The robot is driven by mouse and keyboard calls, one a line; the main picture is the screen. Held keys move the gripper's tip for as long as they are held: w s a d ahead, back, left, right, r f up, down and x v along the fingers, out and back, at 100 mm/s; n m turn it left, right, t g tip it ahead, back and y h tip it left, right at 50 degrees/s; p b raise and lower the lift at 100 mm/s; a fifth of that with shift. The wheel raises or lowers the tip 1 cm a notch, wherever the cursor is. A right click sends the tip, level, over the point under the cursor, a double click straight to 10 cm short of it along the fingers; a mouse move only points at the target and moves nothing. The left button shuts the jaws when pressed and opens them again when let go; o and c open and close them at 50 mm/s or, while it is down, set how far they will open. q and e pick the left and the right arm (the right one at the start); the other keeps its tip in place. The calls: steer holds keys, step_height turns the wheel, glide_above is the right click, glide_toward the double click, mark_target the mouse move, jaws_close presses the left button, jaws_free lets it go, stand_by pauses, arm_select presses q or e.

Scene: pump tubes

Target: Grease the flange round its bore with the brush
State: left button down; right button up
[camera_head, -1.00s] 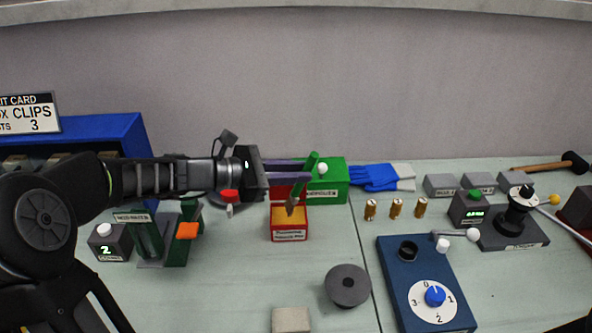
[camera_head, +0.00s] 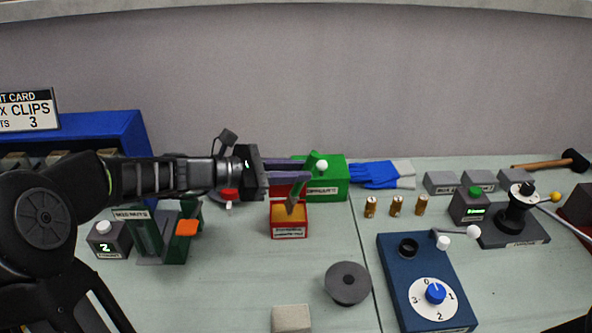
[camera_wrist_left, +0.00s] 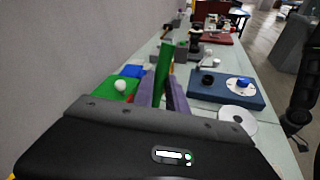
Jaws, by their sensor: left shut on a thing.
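The flange is a dark grey disc with a small bore (camera_head: 348,284), lying flat at the front middle of the bench; the wrist view shows a pale disc with a hole (camera_wrist_left: 238,119), probably the same flange. My left gripper (camera_head: 307,173) is shut on the green handle of the brush (camera_head: 314,160). The brush is tilted, with its bristle end in or just over the red open box (camera_head: 289,232) of yellowish grease. In the left wrist view the green brush handle (camera_wrist_left: 165,65) stands between the purple fingers. My right gripper is not seen.
A green box (camera_head: 332,190) with a white knob stands right behind the brush. A blue panel (camera_head: 398,270) with a dial is right of the flange. A beige block (camera_head: 291,319) lies at the front. Bare bench separates the red box and flange.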

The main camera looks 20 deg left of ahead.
arm_select(q)
steer(key=shift+f+b, duration=0.3)
steer(key=shift+f, duration=0.1)
steer(key=shift+f, duration=0.15)
stand_by(1.4)
step_height(320, 180, up, 7)
steer(key=p, duration=0.6)
stand_by(1.0)
